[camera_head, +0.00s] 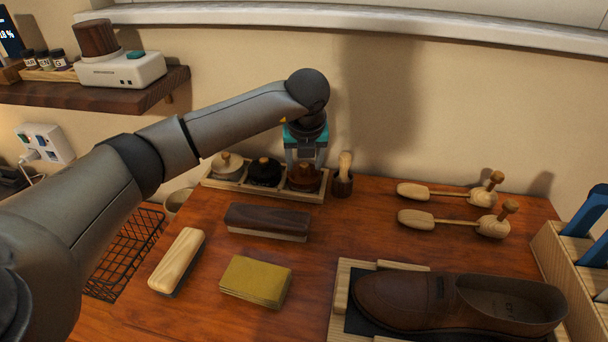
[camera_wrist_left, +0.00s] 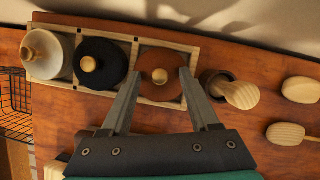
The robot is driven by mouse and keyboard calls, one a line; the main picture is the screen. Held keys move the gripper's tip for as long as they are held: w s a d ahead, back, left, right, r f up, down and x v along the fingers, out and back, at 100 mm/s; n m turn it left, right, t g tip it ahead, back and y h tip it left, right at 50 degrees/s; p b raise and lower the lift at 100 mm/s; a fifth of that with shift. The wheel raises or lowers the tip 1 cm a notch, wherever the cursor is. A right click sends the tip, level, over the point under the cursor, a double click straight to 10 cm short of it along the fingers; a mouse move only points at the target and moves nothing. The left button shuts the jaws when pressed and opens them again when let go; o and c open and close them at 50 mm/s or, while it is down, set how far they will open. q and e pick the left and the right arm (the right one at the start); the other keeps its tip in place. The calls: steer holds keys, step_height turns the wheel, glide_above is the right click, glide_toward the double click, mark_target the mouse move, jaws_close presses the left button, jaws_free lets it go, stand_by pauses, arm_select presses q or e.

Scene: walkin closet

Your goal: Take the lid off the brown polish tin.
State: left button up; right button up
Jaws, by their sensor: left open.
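The brown polish tin (camera_head: 303,180) sits in the right compartment of a wooden three-part tray (camera_head: 265,193) near the wall. In the left wrist view its round brown lid (camera_wrist_left: 150,60) is on, with a small knob in the middle. My left gripper (camera_head: 305,162) points down over this tin. In the left wrist view the open left gripper (camera_wrist_left: 161,74) has one finger at each side of the lid, with nothing held. I cannot tell whether the fingers touch it. My right gripper is not in view.
A black tin (camera_head: 264,172) and a cream tin (camera_head: 228,166) fill the other compartments. A brush in a dark cup (camera_head: 343,183) stands close to the right. A dark brush (camera_head: 267,219), yellow cloth (camera_head: 256,280) and brown shoe (camera_head: 455,300) lie nearer the front.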

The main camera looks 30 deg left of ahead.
arm_select(q)
steer(key=shift+f, duration=0.15)
jaws_close()
stand_by(0.4)
